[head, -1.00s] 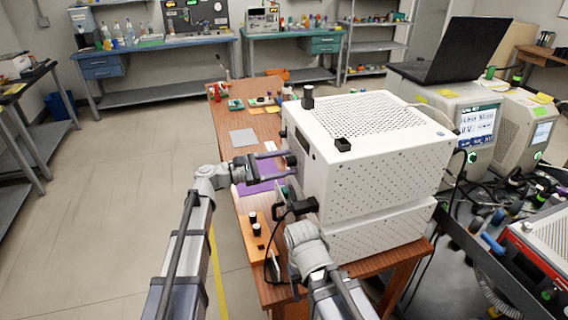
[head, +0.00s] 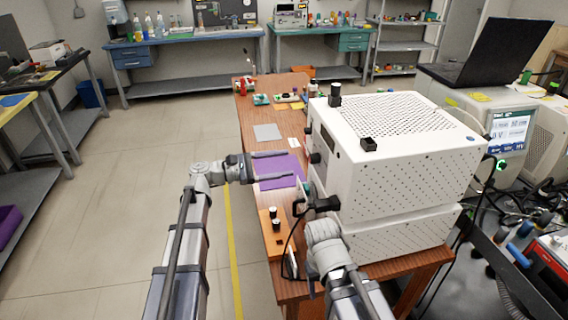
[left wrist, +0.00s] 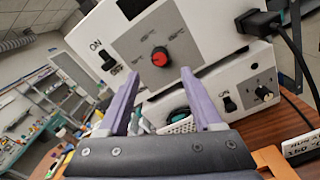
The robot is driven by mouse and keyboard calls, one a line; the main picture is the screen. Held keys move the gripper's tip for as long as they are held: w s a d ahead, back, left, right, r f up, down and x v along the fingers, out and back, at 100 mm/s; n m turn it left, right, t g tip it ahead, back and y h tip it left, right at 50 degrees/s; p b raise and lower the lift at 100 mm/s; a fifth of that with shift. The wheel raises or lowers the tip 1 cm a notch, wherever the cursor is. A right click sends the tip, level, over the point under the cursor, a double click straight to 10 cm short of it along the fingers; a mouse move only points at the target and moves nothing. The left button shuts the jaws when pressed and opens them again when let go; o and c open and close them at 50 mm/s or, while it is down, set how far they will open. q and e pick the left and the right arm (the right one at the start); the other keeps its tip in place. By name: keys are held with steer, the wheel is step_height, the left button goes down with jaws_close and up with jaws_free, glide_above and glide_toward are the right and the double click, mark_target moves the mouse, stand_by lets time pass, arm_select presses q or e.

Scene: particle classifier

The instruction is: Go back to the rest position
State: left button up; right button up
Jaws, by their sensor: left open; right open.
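My left gripper (head: 289,165) is open and empty. Its two fingers reach over the purple mat (head: 296,159) and point at the control side of the white machine (head: 400,190), with a small gap between. In the left wrist view the purple-looking fingers (left wrist: 165,95) stand apart with nothing between their tips. Behind them are the machine's panel with a red knob (left wrist: 160,56) and an ON switch (left wrist: 107,60). My right wrist (head: 324,232) is low, beside the machine's near corner; the right fingers are hidden or hard to make out there.
A black plug (head: 324,204) with a cable hangs at the machine's near corner. An orange block (head: 268,242) with two dark-topped pieces sits at the table's left edge. A grey plate (head: 267,132) lies farther back. Open floor (head: 130,190) lies left of the table.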

arm_select(q)
steer(key=s+d+f+m+g+y+p, duration=0.45)
steer(key=s+d+f+m+y, duration=0.25)
steer(key=s+d+f+m, duration=0.4)
steer(key=s+a+f+m+g+y+p, duration=0.1)
steer(key=s+a+f+m+y+p, duration=0.1)
steer(key=s+a+m+y, duration=0.6)
steer(key=shift+s+a+f+m+y+p, duration=0.4)
steer(key=shift+s+a+f+y, duration=0.45)
steer(key=shift+s+y, duration=1.4)
steer(key=shift+s+d+h, duration=0.1)
steer(key=shift+s+h, duration=0.3)
steer(key=shift+h, duration=0.15)
